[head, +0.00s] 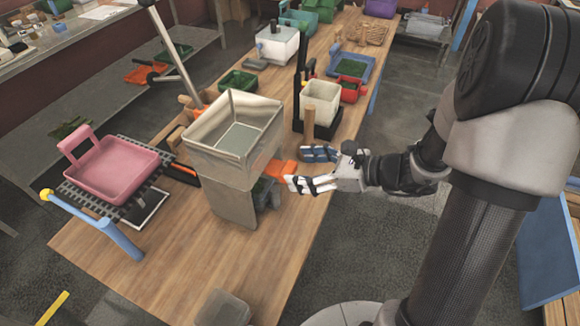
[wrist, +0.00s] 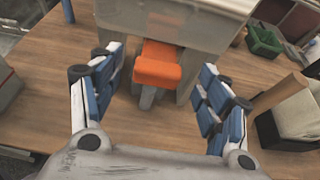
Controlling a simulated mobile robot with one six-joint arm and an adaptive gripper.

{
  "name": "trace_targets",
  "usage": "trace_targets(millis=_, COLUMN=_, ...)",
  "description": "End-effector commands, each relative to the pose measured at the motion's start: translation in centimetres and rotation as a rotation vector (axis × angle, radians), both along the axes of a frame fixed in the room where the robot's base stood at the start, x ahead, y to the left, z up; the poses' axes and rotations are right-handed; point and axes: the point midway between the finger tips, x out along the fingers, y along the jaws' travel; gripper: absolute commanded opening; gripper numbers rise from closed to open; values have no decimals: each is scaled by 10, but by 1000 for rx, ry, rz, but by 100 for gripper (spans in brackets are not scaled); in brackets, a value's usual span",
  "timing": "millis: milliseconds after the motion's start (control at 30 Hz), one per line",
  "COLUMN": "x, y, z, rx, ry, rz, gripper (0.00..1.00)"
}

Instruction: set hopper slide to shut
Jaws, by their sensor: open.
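The hopper (head: 232,140) is a grey, open-topped box on a stand, on the wooden table in the head view. An orange slide handle (head: 280,172) sticks out of its right side, below the box. The handle also shows in the wrist view (wrist: 157,71), straight ahead under the pale hopper body (wrist: 180,20). My gripper (head: 303,170) is open in the head view, with its fingers close to the handle. In the wrist view my gripper (wrist: 160,98) has one finger on each side of the handle, with gaps between. The slide plate inside the hopper is hidden.
A pink tray (head: 112,170) sits on a dark rack to the left. A cream container (head: 322,100) in a black stand and a wooden post (head: 308,123) stand just behind my gripper. A green bin (head: 238,82) lies further back. Bare table (head: 150,265) shows in front.

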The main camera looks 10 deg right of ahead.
Motion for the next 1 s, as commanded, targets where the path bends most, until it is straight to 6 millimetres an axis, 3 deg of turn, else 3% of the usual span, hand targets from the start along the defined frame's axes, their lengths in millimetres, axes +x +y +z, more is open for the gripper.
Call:
trace_targets(millis=100, x=-14, y=-22, z=11, rx=-2, ry=-3, rz=-5, gripper=70)
trace_targets(millis=333, x=-33, y=-47, z=24, rx=-1, ry=-1, rz=-3, gripper=70)
trace_targets(millis=1000, x=-40, y=-52, z=28, rx=-5, ry=-1, rz=7, gripper=70)
